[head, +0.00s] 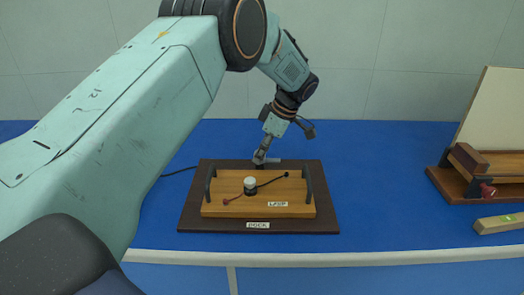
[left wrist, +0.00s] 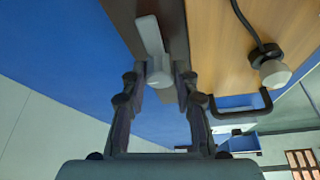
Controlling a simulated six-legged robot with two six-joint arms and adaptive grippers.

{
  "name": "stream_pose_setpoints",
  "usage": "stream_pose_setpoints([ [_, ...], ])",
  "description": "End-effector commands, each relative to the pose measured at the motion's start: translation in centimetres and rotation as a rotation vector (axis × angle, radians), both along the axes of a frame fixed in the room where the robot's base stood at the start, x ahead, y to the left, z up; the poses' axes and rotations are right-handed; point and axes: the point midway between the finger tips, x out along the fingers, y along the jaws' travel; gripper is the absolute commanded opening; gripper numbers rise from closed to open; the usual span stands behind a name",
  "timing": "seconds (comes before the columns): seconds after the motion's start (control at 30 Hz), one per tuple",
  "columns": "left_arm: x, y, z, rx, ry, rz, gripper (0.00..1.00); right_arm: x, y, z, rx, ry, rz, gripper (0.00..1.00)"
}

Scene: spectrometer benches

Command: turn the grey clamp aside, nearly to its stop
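The grey clamp (left wrist: 149,36) is a short pale lever at the edge of the dark dock base (left wrist: 174,30). In the head view the clamp (head: 271,161) sits at the back edge of the dock (head: 188,222). My left gripper (head: 261,157) reaches down to it from above. In the left wrist view my left gripper (left wrist: 161,76) has its fingers drawn in close on both sides of the clamp's free end. A wooden board labelled "LAMP" (head: 300,210) lies in the dock, with dark handles at its sides and a white-topped knob (head: 250,183). My right gripper is not in view.
The blue bench (head: 380,200) is clear around the dock. At the right stand a dark wooden stand with a pale panel (head: 494,105) and a wooden bar with a level vial (head: 500,223). A black cable (head: 178,171) runs left of the dock.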

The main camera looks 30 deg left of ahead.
Motion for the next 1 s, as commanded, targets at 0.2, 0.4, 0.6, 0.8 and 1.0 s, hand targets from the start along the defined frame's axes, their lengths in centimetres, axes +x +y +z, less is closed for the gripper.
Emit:
stream_pose_setpoints([
  [0.2, 0.2, 0.1, 0.3, 0.003, -0.006, -0.002, 0.47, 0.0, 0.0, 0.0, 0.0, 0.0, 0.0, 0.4],
  [0.4, 0.1, 0.0, 0.1, 0.001, -0.004, -0.002, 0.52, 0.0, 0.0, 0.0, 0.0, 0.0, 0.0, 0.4],
  [0.6, 0.1, -0.1, 0.3, 0.001, -0.003, -0.002, 0.52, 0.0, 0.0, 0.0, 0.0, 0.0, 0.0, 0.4],
  [0.8, 0.5, -1.1, 2.9, 0.003, -0.006, -0.004, 0.52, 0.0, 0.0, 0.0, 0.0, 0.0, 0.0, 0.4],
  [1.0, 1.0, -2.6, 6.8, 0.003, -0.008, -0.003, 0.52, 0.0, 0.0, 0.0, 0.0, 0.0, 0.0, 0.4],
])
